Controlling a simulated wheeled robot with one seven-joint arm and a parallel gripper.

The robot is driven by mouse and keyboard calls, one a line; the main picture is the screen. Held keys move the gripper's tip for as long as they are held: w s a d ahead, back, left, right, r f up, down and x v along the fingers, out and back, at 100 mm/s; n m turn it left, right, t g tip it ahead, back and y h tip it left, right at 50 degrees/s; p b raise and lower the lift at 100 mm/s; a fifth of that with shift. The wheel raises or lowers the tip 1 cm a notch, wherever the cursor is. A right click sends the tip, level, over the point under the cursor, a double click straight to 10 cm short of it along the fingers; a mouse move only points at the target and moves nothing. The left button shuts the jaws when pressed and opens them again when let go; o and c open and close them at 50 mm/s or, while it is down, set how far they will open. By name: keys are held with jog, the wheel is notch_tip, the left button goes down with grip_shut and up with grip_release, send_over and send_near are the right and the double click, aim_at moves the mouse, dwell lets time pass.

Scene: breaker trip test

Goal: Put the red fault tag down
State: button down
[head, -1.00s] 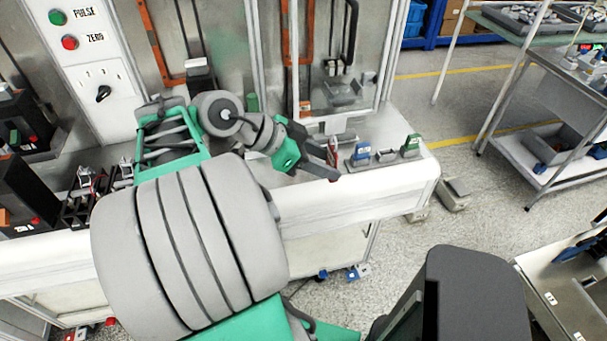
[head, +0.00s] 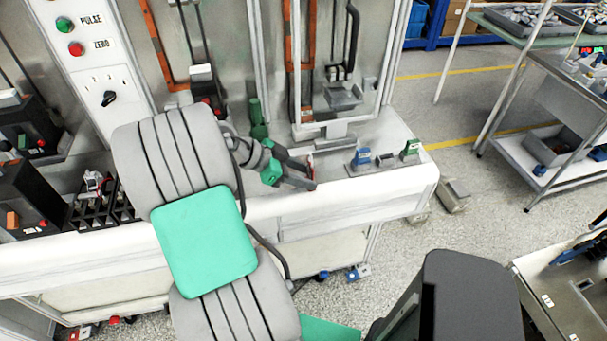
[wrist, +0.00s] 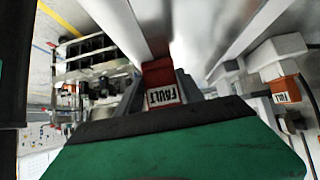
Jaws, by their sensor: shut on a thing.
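The red fault tag (wrist: 160,83) is in my gripper (wrist: 158,92), with its white FAULT label facing the wrist camera. In the head view, my gripper (head: 305,172) is over the front part of the white bench, left of the blue tag (head: 361,158). It is shut on the red tag, of which only a thin red sliver (head: 311,163) shows. I cannot tell whether the tag touches the bench.
A green tag (head: 410,148) stands right of the blue tag. In the wrist view, an orange piece with a FAULT label (wrist: 287,95) is at the right. A dark green cylinder (head: 257,118) stands behind my gripper.

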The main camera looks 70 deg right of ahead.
jog(key=c, duration=0.7)
grip_release()
jog(key=shift+f, duration=0.1)
jog(key=shift+c, duration=0.2)
